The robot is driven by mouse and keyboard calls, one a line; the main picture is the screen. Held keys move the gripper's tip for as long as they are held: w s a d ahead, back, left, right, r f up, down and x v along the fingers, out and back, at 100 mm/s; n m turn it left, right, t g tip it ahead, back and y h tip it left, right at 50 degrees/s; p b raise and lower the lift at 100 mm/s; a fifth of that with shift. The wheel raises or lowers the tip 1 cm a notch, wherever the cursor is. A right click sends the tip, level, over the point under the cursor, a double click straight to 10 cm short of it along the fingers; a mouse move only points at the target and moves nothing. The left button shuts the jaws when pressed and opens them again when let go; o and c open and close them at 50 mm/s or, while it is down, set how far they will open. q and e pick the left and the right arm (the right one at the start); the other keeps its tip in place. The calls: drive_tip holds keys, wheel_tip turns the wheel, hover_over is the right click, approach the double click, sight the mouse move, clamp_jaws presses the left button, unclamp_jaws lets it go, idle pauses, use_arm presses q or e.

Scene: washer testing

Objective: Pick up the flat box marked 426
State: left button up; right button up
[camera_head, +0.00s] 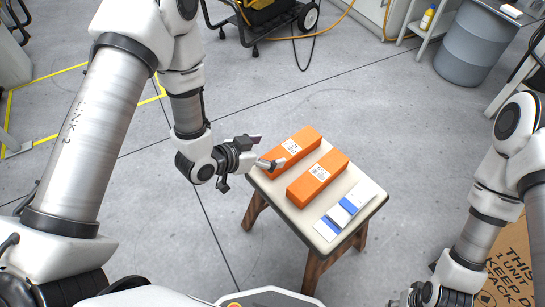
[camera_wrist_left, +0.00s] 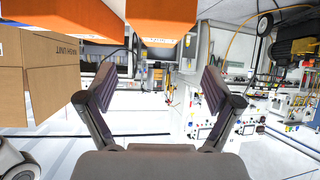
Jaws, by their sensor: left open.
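Two long orange boxes lie side by side on a small stool (camera_head: 262,184), a far one (camera_head: 293,151) and a near one (camera_head: 317,180). Each has a white label too small to read. A flat white and blue item (camera_head: 346,211) lies in front of them; I cannot read 426 on anything. My left gripper (camera_head: 264,151) is open and empty at the stool's left edge, close beside the far orange box. In the left wrist view, its spread fingers (camera_wrist_left: 153,95) have nothing between them, and orange boxes (camera_wrist_left: 62,14) show along the top. My right gripper (camera_head: 420,294) is partly cut off at the bottom edge.
A cardboard box (camera_head: 512,262) stands at the lower right; it also seems to show in the left wrist view (camera_wrist_left: 42,75). A grey barrel (camera_head: 478,45) and a wheeled machine (camera_head: 265,18) stand at the back. The floor around the stool is clear.

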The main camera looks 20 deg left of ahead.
sight(289, 148)
use_arm(q)
drive_tip(key=shift+w+d+f+t+b, duration=0.25)
drive_tip(key=shift+w+f+t+b, duration=0.1)
drive_tip(key=shift+f+b, duration=0.45)
drive_tip(key=shift+w+d+r, duration=0.1)
drive_tip(key=shift+d+r, duration=0.1)
drive_tip(key=b+x, duration=0.1)
drive_tip(key=x, duration=0.2)
drive_tip(key=b+x, duration=0.1)
drive_tip(key=x, duration=0.3)
drive_tip(key=shift+f+b, duration=0.3)
drive_tip(key=shift+f, duration=0.05)
drive_tip(key=shift+r, duration=0.1)
use_arm(e)
wheel_tip(289, 148, down, 6)
drive_tip(key=shift+s+d+f, duration=0.15)
drive_tip(key=shift+s, duration=0.2)
use_arm(q)
drive_tip(key=c, duration=1.5)
